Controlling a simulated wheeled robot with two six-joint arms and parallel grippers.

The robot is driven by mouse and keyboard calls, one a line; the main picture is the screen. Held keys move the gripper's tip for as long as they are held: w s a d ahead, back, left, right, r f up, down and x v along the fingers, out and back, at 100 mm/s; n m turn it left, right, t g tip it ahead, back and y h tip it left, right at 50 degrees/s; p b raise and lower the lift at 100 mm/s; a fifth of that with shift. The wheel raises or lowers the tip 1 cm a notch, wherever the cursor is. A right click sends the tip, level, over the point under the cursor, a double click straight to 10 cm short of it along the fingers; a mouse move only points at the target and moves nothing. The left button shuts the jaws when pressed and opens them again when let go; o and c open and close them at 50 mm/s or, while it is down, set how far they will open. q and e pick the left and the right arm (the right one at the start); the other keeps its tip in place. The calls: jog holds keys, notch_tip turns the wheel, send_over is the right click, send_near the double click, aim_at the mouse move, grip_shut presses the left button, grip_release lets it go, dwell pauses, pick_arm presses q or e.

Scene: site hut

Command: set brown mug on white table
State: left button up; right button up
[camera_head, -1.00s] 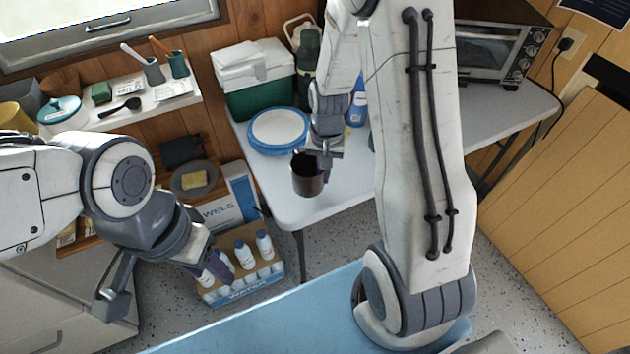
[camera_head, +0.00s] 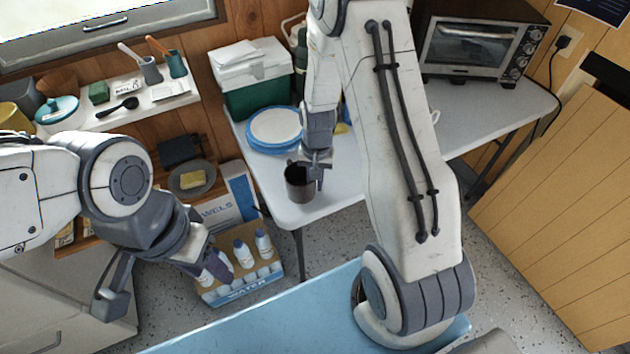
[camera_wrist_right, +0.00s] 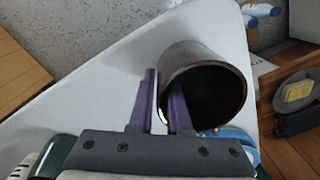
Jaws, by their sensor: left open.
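The brown mug (camera_head: 299,188) is upright at the near left corner of the white table (camera_head: 345,193). I cannot tell whether its base touches the tabletop. My right gripper (camera_head: 318,178) is at the mug's right side, shut on its rim wall. In the right wrist view the mug (camera_wrist_right: 182,58) shows its dark opening, with one finger of the gripper (camera_wrist_right: 162,90) outside the wall and the other at the opening. My left gripper (camera_head: 155,285) is open and empty at the lower left, away from the table.
Blue-rimmed plates (camera_head: 275,130) and a green cooler (camera_head: 255,95) stand behind the mug. A toaster oven (camera_head: 475,45) is at the back right. A box of white bottles (camera_head: 240,285) sits on the floor below the table's left edge. The tabletop right of my right arm is mostly clear.

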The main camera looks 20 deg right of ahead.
jog(key=shift+o, duration=0.7)
jog(key=shift+r, duration=0.1)
